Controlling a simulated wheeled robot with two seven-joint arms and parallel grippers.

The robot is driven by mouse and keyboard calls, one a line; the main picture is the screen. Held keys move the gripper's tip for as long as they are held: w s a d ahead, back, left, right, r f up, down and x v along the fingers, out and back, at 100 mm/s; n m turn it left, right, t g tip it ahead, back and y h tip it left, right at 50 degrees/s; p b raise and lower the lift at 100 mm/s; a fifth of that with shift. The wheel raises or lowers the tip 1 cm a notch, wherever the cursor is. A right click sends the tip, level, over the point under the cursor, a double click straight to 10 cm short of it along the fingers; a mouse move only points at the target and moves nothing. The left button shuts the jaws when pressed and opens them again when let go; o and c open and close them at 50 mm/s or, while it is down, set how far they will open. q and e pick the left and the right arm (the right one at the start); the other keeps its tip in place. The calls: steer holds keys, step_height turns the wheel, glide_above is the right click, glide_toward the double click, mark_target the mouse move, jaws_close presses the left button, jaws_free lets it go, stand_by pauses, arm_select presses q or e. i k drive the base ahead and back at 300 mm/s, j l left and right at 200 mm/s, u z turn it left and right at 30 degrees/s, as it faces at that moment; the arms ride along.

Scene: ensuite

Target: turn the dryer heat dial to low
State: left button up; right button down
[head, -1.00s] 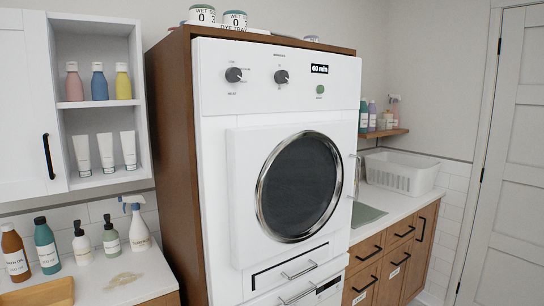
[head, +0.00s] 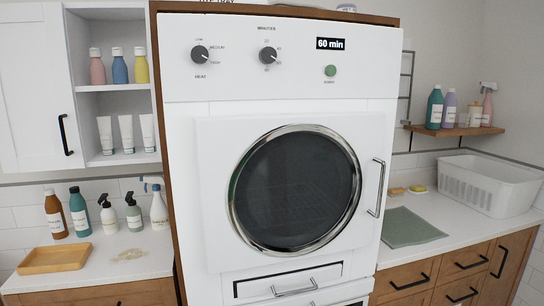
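The white dryer (head: 300,110) stands upright in the middle of the head view, its round glass door closed. The heat dial (head: 200,54) is a dark round knob at the upper left of its panel, with low, medium and high marks around it. Its pointer appears to face right, toward the high mark, though the detail is small. A similar minutes dial (head: 267,55) sits to its right. The display (head: 330,44) reads 60 min, above a green start button (head: 330,71). Neither of my grippers is in view.
A left counter (head: 110,262) holds a wooden tray (head: 54,259) and several bottles. Open shelves with bottles and tubes hang above it. On the right counter are a green mat (head: 412,227) and a white basket (head: 489,182). The door handle (head: 377,188) sticks out from the dryer.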

mark_target(199, 54)
steer(key=k, duration=0.95)
